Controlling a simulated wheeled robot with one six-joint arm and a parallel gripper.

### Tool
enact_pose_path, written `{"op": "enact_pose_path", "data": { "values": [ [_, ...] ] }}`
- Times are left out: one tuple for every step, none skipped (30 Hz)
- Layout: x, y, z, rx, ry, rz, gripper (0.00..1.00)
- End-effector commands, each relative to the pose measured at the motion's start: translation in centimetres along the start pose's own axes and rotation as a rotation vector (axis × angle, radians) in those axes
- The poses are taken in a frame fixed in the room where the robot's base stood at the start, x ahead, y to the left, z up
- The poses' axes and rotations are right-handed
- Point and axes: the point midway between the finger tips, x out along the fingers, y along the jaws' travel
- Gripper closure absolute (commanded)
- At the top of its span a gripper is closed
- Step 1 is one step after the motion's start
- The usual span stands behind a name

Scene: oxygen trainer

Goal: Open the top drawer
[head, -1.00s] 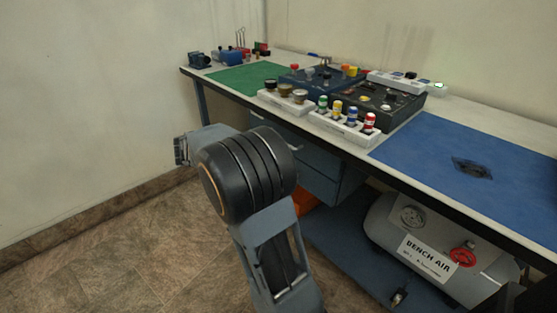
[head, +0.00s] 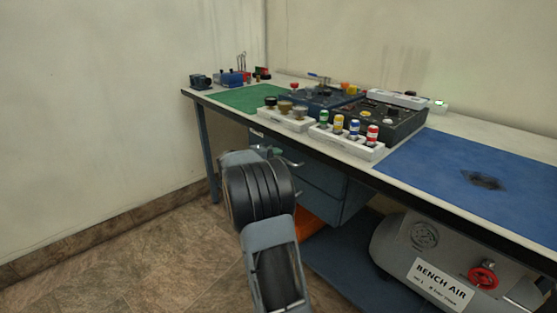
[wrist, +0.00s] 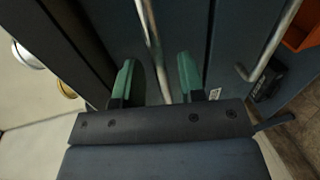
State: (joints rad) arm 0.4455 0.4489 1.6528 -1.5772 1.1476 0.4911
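The top drawer (wrist: 182,25) has a dark blue-grey front and lies nearest the bench top in the wrist view. Its silver bar handle (wrist: 150,32) runs between the two green fingertips of my gripper (wrist: 156,62). The fingers are open, one on each side of the bar, with a gap showing on both sides. No opening of the drawer shows.
A lower drawer's handle (wrist: 272,42) is close by on the right in the wrist view. An orange bin (wrist: 303,28) sits beyond it. The bench top (head: 455,127) overhangs the drawers. A grey air tank (head: 425,250) stands at lower right. Floor at left is clear.

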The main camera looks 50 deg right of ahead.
Motion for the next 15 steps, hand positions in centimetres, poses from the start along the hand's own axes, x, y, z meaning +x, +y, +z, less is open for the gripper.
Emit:
{"op": "enact_pose_path", "data": {
  "values": [
    [0.6, -0.1, 0.0, 0.001, -0.002, 0.0, 0.63],
    [0.8, -0.1, 0.0, 0.001, -0.002, 0.0, 0.63],
    [1.1, 0.0, 0.0, 0.002, -0.001, 0.0, 0.63],
    [1.3, -0.1, 0.0, 0.001, -0.001, 0.0, 0.63],
    [1.5, -0.1, 0.0, 0.001, -0.001, -0.001, 0.63],
    [1.6, -0.1, 0.0, 0.001, -0.001, -0.001, 0.63],
    [1.7, -0.1, 0.0, 0.001, -0.001, -0.001, 0.63],
    [1.8, 0.0, 0.0, 0.001, 0.0, -0.001, 0.63],
    [1.9, 0.0, 0.0, 0.001, 0.0, 0.0, 0.63],
    [1.9, 0.0, 0.0, 0.001, 0.0, 0.0, 0.63],
    [1.9, 0.0, 0.0, 0.001, 0.0, 0.0, 0.63],
    [1.9, 0.0, 0.0, 0.0, 0.0, 0.0, 0.63],
    [1.9, 0.0, 0.0, 0.0, 0.0, 0.0, 0.63],
    [1.9, 0.0, 0.0, 0.0, 0.0, 0.0, 0.63],
    [1.9, 0.0, 0.0, 0.001, 0.0, 0.0, 0.63]
  ]
}}
